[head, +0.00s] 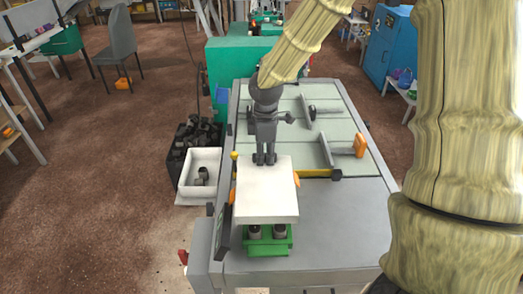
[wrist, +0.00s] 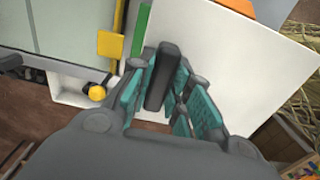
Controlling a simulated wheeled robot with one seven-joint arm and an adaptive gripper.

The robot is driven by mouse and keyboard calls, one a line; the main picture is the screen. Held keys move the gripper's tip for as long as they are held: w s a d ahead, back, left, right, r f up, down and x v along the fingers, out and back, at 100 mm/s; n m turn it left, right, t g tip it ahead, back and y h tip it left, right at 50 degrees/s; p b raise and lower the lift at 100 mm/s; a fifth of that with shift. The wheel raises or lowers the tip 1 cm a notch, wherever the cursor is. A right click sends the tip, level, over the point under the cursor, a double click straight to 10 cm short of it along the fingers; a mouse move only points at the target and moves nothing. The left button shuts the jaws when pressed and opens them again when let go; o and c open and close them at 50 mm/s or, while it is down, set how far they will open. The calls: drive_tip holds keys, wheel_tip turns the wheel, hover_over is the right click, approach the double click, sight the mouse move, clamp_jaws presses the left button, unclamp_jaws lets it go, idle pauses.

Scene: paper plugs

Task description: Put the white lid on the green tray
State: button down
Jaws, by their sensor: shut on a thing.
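The white lid (head: 266,192) is a flat square plate over the worktop, in front of my gripper (head: 265,159). My gripper is shut on the lid at its far side. In the wrist view, a dark upright piece (wrist: 162,75) stands between the teal finger pads, and the lid (wrist: 235,70) spreads out to the right. The green tray (head: 268,248) shows below the lid's near edge, with two dark cylinders (head: 254,231) in its front. The lid hides the rest of the tray. I cannot tell whether lid and tray touch.
Orange bits show at both sides of the lid. A yellow-edged rail (head: 315,173) and a grey fence with an orange end (head: 360,145) lie behind on the machine table. A white box (head: 187,188) with dark pieces stands left. The worktop right of the lid (head: 345,220) is clear.

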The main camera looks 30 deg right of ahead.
drive_tip(key=shift+s+d+r, duration=0.1)
drive_tip(key=shift+s+d, duration=0.05)
drive_tip(key=shift+s, duration=0.05)
drive_tip(key=shift+d+r+p, duration=0.1)
drive_tip(key=shift+p, duration=0.65)
drive_tip(key=shift+f+b, duration=0.6)
drive_tip(key=shift+f, duration=0.3)
drive_tip(key=shift+f+b, duration=1.25)
drive_tip(key=shift+f, duration=2.4)
drive_tip(key=shift+f, duration=0.6)
drive_tip(key=c, duration=1.3)
unclamp_jaws()
drive_tip(key=shift+o, duration=0.2)
drive_tip(key=shift+r, duration=0.1)
wheel_tip(320, 180, up, 12)
drive_tip(key=shift+f, duration=0.1)
